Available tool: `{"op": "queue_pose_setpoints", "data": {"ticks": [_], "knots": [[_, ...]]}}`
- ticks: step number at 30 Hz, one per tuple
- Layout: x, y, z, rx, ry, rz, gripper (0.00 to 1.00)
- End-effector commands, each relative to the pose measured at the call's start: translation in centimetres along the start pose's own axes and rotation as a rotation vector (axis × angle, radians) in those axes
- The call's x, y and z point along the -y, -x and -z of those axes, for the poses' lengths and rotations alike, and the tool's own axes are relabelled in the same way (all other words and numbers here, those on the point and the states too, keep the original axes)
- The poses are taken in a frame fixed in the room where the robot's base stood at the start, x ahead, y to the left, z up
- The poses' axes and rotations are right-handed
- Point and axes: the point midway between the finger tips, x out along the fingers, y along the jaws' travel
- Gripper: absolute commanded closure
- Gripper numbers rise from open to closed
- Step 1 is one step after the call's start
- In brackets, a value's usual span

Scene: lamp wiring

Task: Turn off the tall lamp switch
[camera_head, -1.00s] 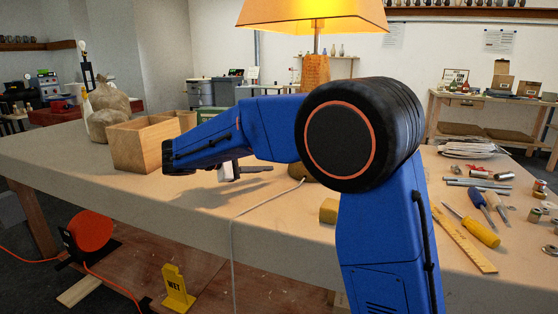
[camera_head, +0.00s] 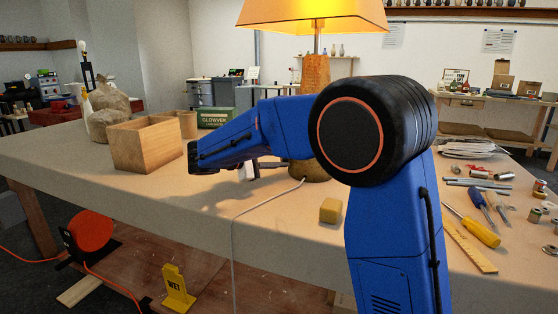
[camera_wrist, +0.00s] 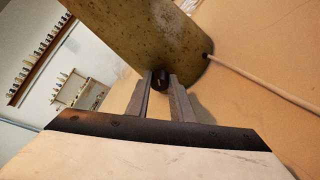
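The tall lamp stands on the table, its orange shade (camera_head: 312,15) glowing and its brown stone-like base (camera_head: 315,72) partly hidden by my arm. In the wrist view the lamp base (camera_wrist: 130,30) fills the top, with a small black knob-like switch (camera_wrist: 161,79) low on its side. My gripper (camera_wrist: 162,82) has its two fingers apart, with the switch between or just beyond their tips; I cannot tell whether they touch it. In the head view my gripper (camera_head: 258,166) is low over the table, left of the base, partly hidden by my arm.
A pale cord (camera_head: 233,235) runs from the lamp base over the table's front edge. A wooden box (camera_head: 146,145) stands to the left, and a yellow block (camera_head: 330,210) lies near the front. A yellow screwdriver (camera_head: 480,232) and other tools lie at the right.

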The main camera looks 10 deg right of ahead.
Motion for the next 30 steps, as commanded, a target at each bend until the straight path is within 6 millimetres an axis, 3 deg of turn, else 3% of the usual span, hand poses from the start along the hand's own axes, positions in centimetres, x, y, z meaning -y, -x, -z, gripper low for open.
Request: {"op": "queue_pose_setpoints", "data": {"ticks": [14,30], "knots": [[-0.05,-0.01,0.04,0.001,0.081,0.036,1.00],[-0.43,-0.11,0.25,0.001,0.512,0.214,1.00]]}}
